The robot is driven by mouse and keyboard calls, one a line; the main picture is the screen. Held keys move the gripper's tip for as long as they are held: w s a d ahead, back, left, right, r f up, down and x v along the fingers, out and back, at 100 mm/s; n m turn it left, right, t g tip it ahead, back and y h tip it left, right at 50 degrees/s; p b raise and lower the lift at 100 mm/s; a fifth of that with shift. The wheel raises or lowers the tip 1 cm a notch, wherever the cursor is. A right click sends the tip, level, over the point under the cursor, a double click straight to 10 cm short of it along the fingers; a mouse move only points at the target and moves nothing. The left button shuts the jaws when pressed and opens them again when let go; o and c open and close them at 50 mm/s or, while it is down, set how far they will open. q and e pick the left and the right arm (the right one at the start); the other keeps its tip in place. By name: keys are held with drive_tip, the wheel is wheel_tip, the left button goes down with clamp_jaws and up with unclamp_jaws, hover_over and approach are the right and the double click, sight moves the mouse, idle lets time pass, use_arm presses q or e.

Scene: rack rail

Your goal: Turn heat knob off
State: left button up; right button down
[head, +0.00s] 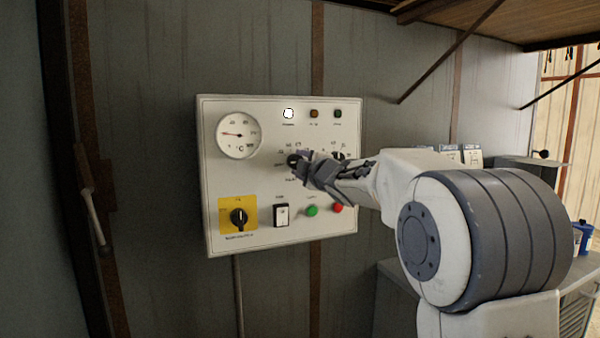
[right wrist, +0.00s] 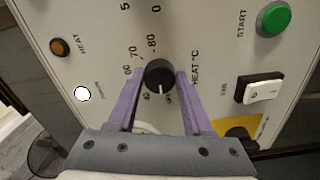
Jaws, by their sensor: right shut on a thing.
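The heat knob (right wrist: 159,72) is a round black knob with a white pointer line, on a white control panel (head: 265,183). In the right wrist view its pointer faces down toward the gripper, near the low end of a printed scale. The purple fingers of my right gripper (right wrist: 160,80) are on either side of the knob, shut on it. In the head view my right gripper (head: 302,164) is at the middle of the panel and partly covers the heat knob (head: 292,161). My left gripper is not in view.
The panel also has a dial gauge (head: 239,135), a yellow-backed black switch (head: 238,217), a white rocker switch (head: 281,215), a green button (head: 312,211) and a red button (head: 338,208). A second black knob (head: 339,156) is to the right. A white lamp (head: 288,113) looks lit.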

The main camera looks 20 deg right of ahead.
drive_tip(key=shift+n+b, duration=0.5)
drive_tip(key=shift+n, duration=0.8)
drive_tip(key=shift+c, duration=1.6)
unclamp_jaws()
drive_tip(key=s+b, duration=0.1)
drive_tip(key=s, duration=0.9)
drive_tip(key=shift+s+d, duration=0.15)
drive_tip(key=shift+s, duration=0.05)
